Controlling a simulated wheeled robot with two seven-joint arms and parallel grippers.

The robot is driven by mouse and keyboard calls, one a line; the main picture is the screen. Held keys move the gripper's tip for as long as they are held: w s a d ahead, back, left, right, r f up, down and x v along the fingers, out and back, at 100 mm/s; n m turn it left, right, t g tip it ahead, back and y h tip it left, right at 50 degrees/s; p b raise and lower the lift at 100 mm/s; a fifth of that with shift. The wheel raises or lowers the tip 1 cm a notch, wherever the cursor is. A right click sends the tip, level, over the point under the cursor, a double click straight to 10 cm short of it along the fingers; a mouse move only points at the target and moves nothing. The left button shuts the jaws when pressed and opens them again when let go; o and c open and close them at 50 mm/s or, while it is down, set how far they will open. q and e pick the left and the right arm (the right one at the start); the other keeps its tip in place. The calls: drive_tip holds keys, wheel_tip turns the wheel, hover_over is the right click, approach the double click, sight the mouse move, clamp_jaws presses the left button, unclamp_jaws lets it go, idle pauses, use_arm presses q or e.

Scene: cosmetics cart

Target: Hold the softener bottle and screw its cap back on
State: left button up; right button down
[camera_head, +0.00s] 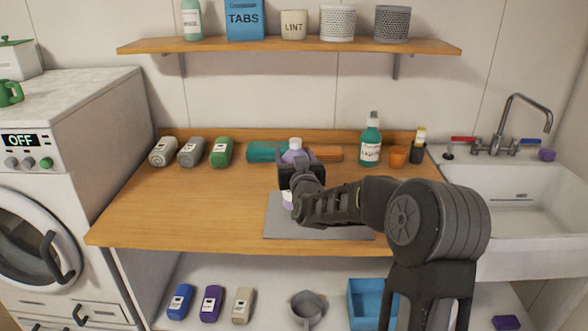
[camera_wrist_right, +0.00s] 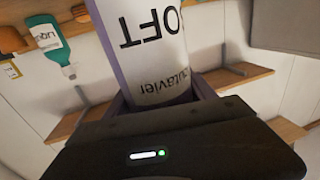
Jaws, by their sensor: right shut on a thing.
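The softener bottle (camera_head: 296,156) is lavender with a white label and stands about upright over the back of the grey mat (camera_head: 280,229). Its pale top (camera_head: 295,142) shows above my gripper; I cannot tell whether this is a cap or a bare neck. My right gripper (camera_head: 300,172) is shut around the bottle's body, with its arm coming in from the right. In the right wrist view the bottle's label (camera_wrist_right: 152,50) is upside down between the fingers, and the bottle's top is out of frame. My left gripper is not in view.
Folded teal (camera_head: 264,152) and orange (camera_head: 326,153) items lie behind the bottle. A small purple piece (camera_head: 547,155) sits on the sink's rim. The counter's left front is clear.

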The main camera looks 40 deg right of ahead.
drive_tip(key=shift+r, duration=0.1)
wheel_tip(320, 180, down, 4)
drive_tip(key=shift+r, duration=0.15)
idle(0.4)
drive_tip(key=shift+c, duration=1.5)
unclamp_jaws()
